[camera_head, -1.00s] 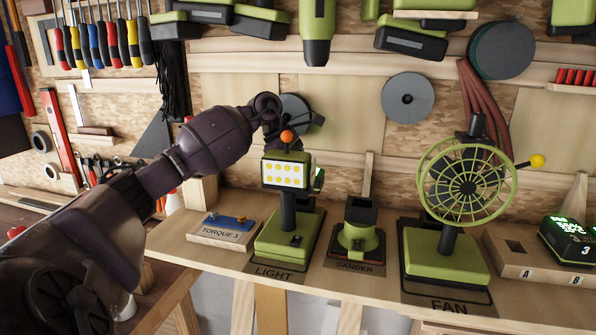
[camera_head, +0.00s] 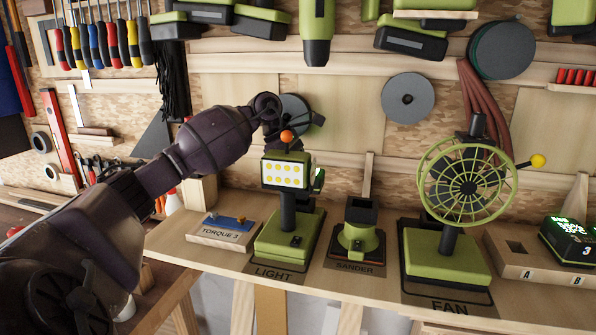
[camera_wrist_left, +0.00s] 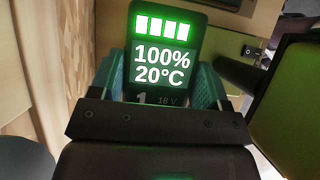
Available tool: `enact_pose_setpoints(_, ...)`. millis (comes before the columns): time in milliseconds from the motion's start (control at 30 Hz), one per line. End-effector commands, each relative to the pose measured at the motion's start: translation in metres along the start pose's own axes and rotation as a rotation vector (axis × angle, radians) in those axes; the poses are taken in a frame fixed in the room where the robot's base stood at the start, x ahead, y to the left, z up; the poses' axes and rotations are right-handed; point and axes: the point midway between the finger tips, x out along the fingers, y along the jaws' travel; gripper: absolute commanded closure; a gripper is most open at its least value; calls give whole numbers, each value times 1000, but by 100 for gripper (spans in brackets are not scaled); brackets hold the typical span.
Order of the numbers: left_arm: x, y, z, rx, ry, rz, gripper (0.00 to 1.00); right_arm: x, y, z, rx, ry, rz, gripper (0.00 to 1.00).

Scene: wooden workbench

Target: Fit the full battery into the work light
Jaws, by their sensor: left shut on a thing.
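My left arm reaches in behind the lamp head, which hides most of the gripper in the head view. In the left wrist view my left gripper (camera_wrist_left: 160,82) is shut on a battery (camera_wrist_left: 162,52), with a teal finger on each side. The battery's display reads 100%, 20°C, number 1, with full green bars. A green glow shows beside the lamp head (camera_head: 319,180). My right gripper is out of view.
To the right stand a sander (camera_head: 357,240) and a fan (camera_head: 447,255). A wooden charging block (camera_head: 530,268) with slots A and B holds battery 3 (camera_head: 566,238). A TORQUE 3 block (camera_head: 222,233) sits left of the light. The tool wall is close behind.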

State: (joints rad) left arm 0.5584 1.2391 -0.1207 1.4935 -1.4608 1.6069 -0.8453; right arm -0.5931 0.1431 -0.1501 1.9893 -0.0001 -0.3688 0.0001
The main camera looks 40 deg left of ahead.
Motion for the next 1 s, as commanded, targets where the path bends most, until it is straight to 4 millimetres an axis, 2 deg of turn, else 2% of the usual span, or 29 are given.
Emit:
enact_pose_setpoints(400,6,0,-3,1,0,1,66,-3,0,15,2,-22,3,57)
enact_pose_setpoints(1000,18,0,-11,1,0,1,66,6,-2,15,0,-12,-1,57)
